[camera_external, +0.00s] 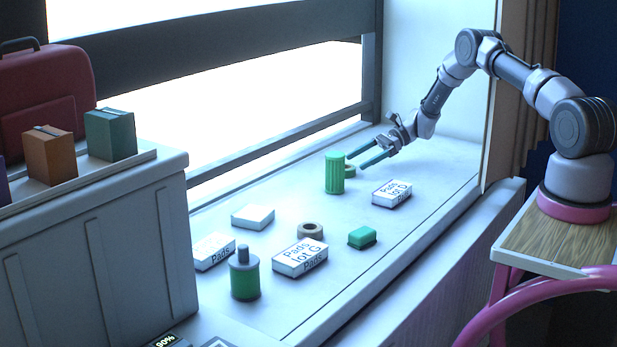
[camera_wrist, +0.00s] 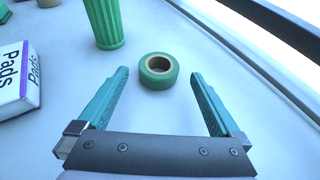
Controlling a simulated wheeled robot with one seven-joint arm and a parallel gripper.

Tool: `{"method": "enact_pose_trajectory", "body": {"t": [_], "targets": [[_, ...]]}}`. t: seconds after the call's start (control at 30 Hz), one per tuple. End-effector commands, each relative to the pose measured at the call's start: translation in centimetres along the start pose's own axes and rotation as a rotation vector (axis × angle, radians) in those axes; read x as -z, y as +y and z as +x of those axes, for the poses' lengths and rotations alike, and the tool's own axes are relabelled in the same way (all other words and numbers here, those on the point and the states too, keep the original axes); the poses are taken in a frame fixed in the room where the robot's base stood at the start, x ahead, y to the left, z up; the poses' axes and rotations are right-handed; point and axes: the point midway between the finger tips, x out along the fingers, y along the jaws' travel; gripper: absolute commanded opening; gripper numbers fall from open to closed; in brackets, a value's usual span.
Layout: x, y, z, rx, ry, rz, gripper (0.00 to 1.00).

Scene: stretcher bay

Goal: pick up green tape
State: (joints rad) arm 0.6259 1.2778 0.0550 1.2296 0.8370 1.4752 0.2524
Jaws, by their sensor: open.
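The green tape (camera_wrist: 158,71) is a short roll with a tan core, lying flat on the white surface in the wrist view. In the external view the green tape (camera_external: 350,170) is partly hidden behind a green ribbed cup. My gripper (camera_wrist: 160,72) has two teal fingers spread wide, with nothing held. The tape lies between and just ahead of the fingertips, not touching them. In the external view my gripper (camera_external: 353,164) reaches in low from the right, its fingers pointing toward the tape.
The green ribbed cup (camera_external: 335,172) stands upright close beside the tape, and in the wrist view the cup (camera_wrist: 103,22) is ahead and left. A Pads lot D box (camera_external: 392,193) lies nearby.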

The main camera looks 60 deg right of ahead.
Motion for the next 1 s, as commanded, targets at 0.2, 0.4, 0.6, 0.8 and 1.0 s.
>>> {"method": "enact_pose_trajectory", "body": {"t": [0.2,0.4,0.6,0.8,1.0], "targets": [[0.0,0.1,2.9,-0.004,0.001,-0.001,1.00],[0.0,0.1,4.3,-0.002,0.001,-0.002,1.00],[-0.1,0.1,4.3,-0.002,0.002,-0.002,0.92],[-0.1,0.1,4.3,-0.002,0.002,-0.002,0.20],[-0.1,0.1,4.3,-0.002,0.002,-0.002,0.20]]}}
